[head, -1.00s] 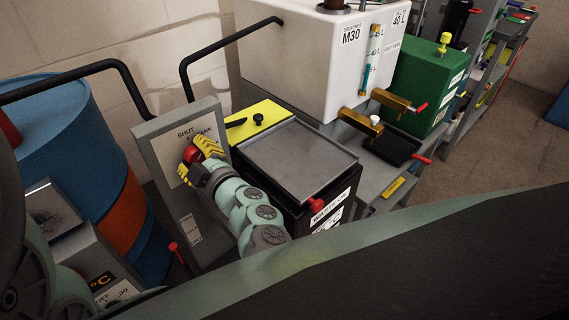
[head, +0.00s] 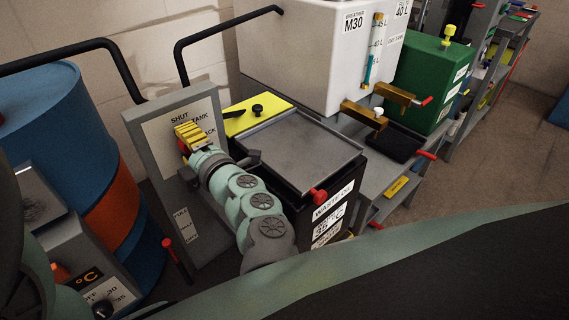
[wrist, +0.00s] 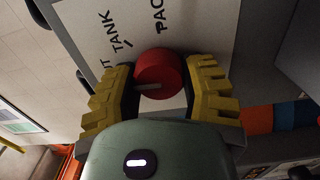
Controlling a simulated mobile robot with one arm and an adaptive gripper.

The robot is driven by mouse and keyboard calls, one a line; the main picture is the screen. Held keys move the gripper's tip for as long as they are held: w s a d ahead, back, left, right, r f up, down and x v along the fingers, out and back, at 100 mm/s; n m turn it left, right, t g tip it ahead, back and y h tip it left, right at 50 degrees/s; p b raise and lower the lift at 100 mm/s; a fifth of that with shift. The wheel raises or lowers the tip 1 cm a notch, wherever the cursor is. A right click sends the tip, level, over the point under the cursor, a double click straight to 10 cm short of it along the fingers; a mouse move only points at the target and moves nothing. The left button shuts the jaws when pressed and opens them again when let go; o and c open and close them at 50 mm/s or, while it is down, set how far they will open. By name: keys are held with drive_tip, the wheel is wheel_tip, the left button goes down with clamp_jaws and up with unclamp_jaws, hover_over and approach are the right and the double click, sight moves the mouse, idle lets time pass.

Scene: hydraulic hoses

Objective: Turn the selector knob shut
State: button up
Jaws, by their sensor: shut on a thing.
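The red round selector knob (wrist: 160,70) sits on a white label plate (wrist: 88,20) with the words TANK and PACK and part of another word, in the wrist view. A pale pointer line on the knob points left there; which word it marks I cannot tell. My gripper (wrist: 158,84) is shut on the knob, with a yellow ridged finger on each side. In the head view my gripper (head: 188,140) is at the plate on the grey upright panel (head: 208,90), where SHUT, TANK and PACK show. The fingers hide most of the knob there, leaving a bit of red.
A blue and orange drum (head: 75,130) stands left of the panel. A black container (head: 325,208) with a grey tray top (head: 290,150) stands close right of my arm. A white tank (head: 310,50) and a green box (head: 425,85) stand behind. Black handle rails (head: 180,60) rise near the panel.

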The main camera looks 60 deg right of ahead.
idle(0.4)
drive_tip(key=o, duration=1.2)
drive_tip(key=v, duration=1.2)
drive_tip(key=shift+s+r, duration=0.1)
